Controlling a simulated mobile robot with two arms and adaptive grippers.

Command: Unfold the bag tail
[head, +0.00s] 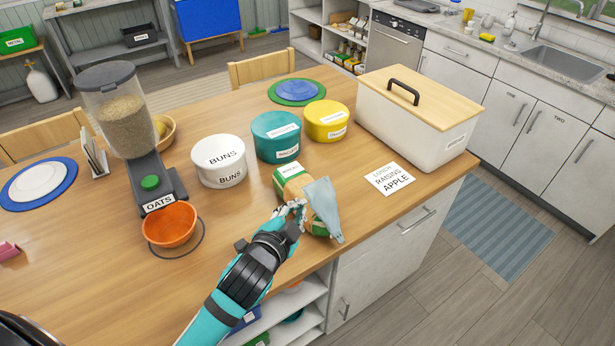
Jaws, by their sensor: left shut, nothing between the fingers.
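A bread-like bag (291,183) with an orange-brown body, green bands and a white label lies on the wooden table near its front edge. Its pale grey-blue tail (324,208) spreads flat at the bag's near right end, reaching toward the table edge. My left gripper (298,207) is at the bag's near left side, right beside the tail. Its fingers are shut with nothing between them. Whether they touch the bag I cannot tell. The gripper hides part of the bag's near side. My right gripper is not in view.
A BUNS tub (219,161), a teal tub (276,137) and a yellow tub (325,120) stand behind the bag. A lidded white bin (416,120) and a lunch card (389,179) are right. An orange bowl (169,224) and oats dispenser (126,123) are left.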

